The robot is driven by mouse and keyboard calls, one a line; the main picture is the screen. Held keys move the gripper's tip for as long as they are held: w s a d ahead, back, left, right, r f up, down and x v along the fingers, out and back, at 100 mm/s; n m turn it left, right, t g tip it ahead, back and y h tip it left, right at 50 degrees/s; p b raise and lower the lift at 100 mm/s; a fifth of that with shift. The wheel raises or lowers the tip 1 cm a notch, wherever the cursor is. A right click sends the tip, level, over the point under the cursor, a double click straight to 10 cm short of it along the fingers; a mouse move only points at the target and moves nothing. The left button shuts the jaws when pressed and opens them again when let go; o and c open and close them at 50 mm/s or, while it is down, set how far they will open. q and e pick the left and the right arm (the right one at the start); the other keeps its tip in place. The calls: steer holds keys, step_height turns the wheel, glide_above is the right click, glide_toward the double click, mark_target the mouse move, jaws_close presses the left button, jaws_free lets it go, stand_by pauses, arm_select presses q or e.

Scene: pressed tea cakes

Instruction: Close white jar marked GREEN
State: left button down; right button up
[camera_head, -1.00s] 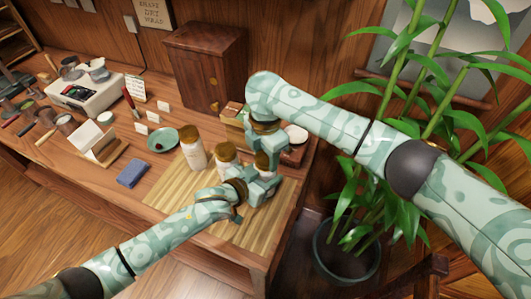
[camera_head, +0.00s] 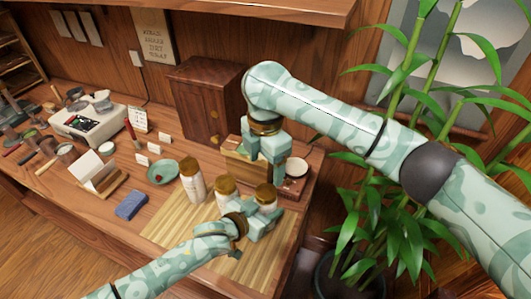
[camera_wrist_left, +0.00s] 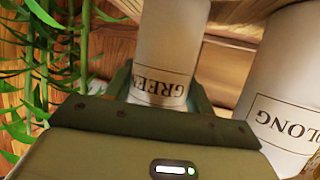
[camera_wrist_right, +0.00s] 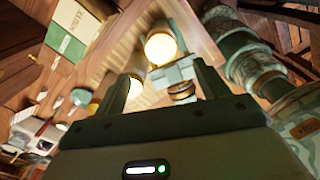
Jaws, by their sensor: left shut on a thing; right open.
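The white jar marked GREEN (camera_wrist_left: 160,75) stands between my left gripper's fingers; its label reads upside down in the left wrist view. In the head view it is the rightmost jar, with a brown-gold top (camera_head: 266,190) like its neighbours; how firmly that top sits cannot be told. The right wrist view shows the jar's bright round top (camera_wrist_right: 160,48) just beyond the open fingers.
A jar marked OLONG, partly cut off (camera_wrist_left: 285,110), stands close beside the GREEN jar. Another white jar (camera_head: 192,182) is further left. The jars stand on a bamboo mat (camera_head: 165,232). A wooden cabinet (camera_head: 205,105) and a green bowl (camera_head: 163,172) are behind. A plant (camera_head: 385,200) is at right.

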steer(key=shift+r, duration=1.6)
arm_select(q)
steer(key=shift+c, duration=2.3)
jaws_free()
steer(key=shift+s+a+r, duration=0.25)
steer(key=shift+s+a, duration=0.1)
steer(key=p+v, duration=0.4)
steer(key=v, duration=1.1)
arm_select(e)
steer(key=shift+s+r, duration=0.1)
steer(key=shift+r, duration=2.15)
arm_select(q)
steer(key=shift+s+a, duration=0.1)
